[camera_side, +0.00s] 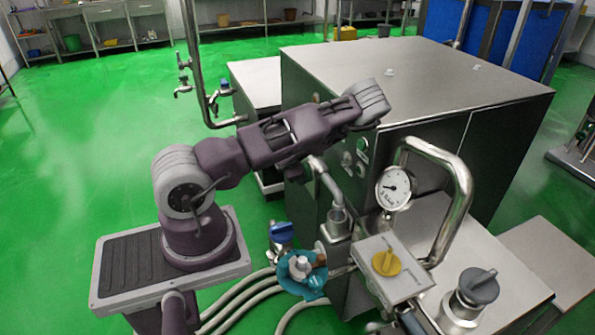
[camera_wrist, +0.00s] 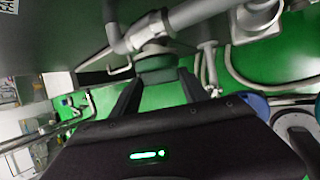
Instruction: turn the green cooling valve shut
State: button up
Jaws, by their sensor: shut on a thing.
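The green cooling valve (camera_wrist: 157,66) shows in the wrist view as a dark green round knob below a grey pipe fitting, at the upper middle. My gripper (camera_wrist: 160,82) has its two dark fingers on either side of the knob and is shut on it. How far the knob is turned cannot be told.
The side view shows a blue knob (camera_side: 282,232), a teal valve body (camera_side: 300,269), a yellow knob (camera_side: 386,263), a grey knob (camera_side: 478,285) and a pressure gauge (camera_side: 394,187). A bent steel pipe (camera_side: 458,190) and a large steel cabinet (camera_side: 430,75) stand close by. Hoses (camera_side: 240,295) run low.

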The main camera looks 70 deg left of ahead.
jog(key=o, duration=1.4)
jog(key=shift+c, duration=0.2)
jog(key=shift+r, duration=0.1)
